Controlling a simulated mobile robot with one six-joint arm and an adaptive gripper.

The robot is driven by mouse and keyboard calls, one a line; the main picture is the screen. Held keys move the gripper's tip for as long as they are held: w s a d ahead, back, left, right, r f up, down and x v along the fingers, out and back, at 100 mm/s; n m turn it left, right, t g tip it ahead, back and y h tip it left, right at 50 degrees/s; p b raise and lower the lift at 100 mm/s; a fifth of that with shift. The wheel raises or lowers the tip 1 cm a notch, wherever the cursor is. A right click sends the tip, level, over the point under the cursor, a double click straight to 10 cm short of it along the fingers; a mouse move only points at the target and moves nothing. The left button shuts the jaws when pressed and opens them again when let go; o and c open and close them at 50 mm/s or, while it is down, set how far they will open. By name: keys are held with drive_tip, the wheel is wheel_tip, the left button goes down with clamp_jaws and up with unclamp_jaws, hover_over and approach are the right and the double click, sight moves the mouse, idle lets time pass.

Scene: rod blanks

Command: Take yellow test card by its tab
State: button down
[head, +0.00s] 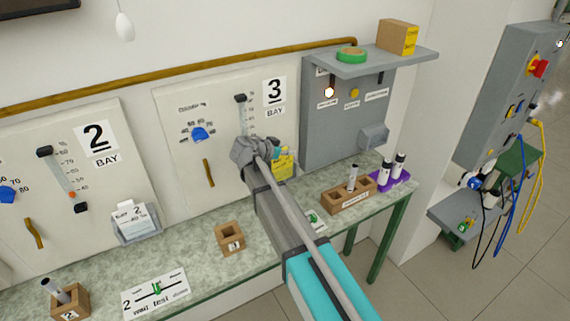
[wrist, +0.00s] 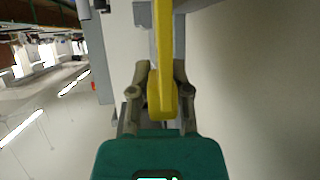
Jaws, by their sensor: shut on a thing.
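The yellow test card (head: 284,168) is at the lower right of the bay 3 panel in the head view, partly hidden by my wrist. In the wrist view the card (wrist: 165,35) is seen nearly edge-on, running up from between the fingers. My gripper (wrist: 161,88) is shut on its thicker near end, which looks like the tab. In the head view my gripper (head: 276,153) is mostly hidden by my arm's end. I cannot tell whether the card's lower part sits in a holder.
The bench below holds an empty-looking wooden block (head: 230,239), a wooden rack (head: 348,195) with a rod and a purple stand (head: 391,180) with rods. A grey box (head: 345,115) under a shelf (head: 365,62) stands right of bay 3. Bay 2's holder (head: 137,232) holds a white card.

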drive_tip(key=shift+r, duration=0.1)
wheel_tip(320, 180, up, 10)
drive_tip(key=p, duration=1)
idle(0.9)
